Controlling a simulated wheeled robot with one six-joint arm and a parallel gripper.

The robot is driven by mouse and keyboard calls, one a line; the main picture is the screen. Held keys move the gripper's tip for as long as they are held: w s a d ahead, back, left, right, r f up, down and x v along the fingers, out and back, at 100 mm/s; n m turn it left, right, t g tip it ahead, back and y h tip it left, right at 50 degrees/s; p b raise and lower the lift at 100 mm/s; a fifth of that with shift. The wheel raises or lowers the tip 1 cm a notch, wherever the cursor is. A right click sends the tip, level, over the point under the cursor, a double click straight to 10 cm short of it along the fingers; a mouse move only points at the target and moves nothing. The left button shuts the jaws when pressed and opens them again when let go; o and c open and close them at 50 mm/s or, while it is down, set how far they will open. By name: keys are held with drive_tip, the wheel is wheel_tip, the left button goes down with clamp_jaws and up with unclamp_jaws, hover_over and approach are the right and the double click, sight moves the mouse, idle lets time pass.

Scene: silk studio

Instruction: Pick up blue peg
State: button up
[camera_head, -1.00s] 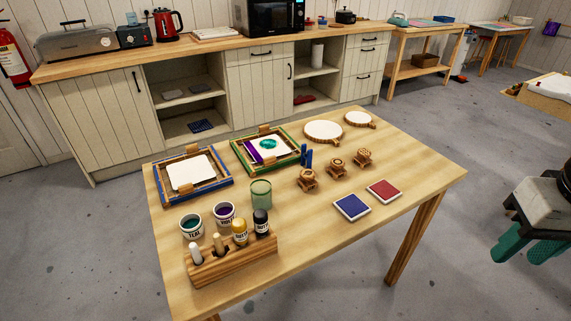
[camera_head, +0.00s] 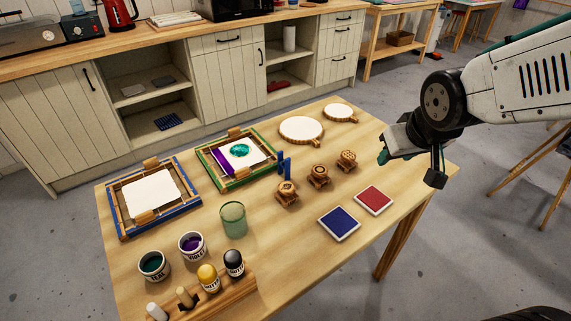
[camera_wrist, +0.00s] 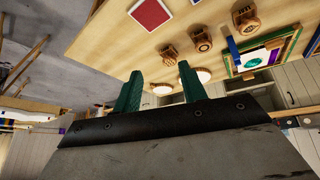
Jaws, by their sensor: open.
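Two narrow upright blue shapes stand side by side at the right edge of the green-framed screen; the blue peg (camera_head: 287,168) appears to be one of them, and I cannot tell them apart clearly. Blue also shows beside the green frame in the wrist view (camera_wrist: 234,47). My gripper (camera_head: 410,164) is above the right end of the table, well to the right of the blue peg. Its two green fingers are apart and empty in the wrist view (camera_wrist: 160,72).
Several wooden stamps (camera_head: 318,176) stand just right of the peg. A blue pad (camera_head: 339,223) and a red pad (camera_head: 373,199) lie nearer. A green cup (camera_head: 233,220) stands left. Round paddle boards (camera_head: 301,130) lie behind. The green frame (camera_head: 208,153) is close to the peg.

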drive_tip(key=w+a+f+n+t+y, duration=0.2)
drive_tip(key=w+a+f+t, duration=0.1)
drive_tip(key=w+a+f, duration=0.55)
drive_tip(key=n+t+y, duration=0.2)
drive_tip(key=n+y, duration=0.1)
drive_tip(key=y, duration=0.2)
approach(289, 166)
drive_tip(key=x, duration=0.3)
drive_tip(key=shift+w+d+f, duration=0.1)
drive_tip(key=shift+w+f, duration=0.2)
drive_tip(key=shift+f, duration=0.1)
drive_tip(key=shift+w+a+f, duration=0.1)
drive_tip(key=shift+w+a, duration=0.1)
drive_tip(key=shift+a, duration=0.05)
drive_tip(key=x, duration=0.7)
drive_tip(key=shift+a+r, duration=0.2)
drive_tip(key=shift+a, duration=0.1)
clamp_jaws()
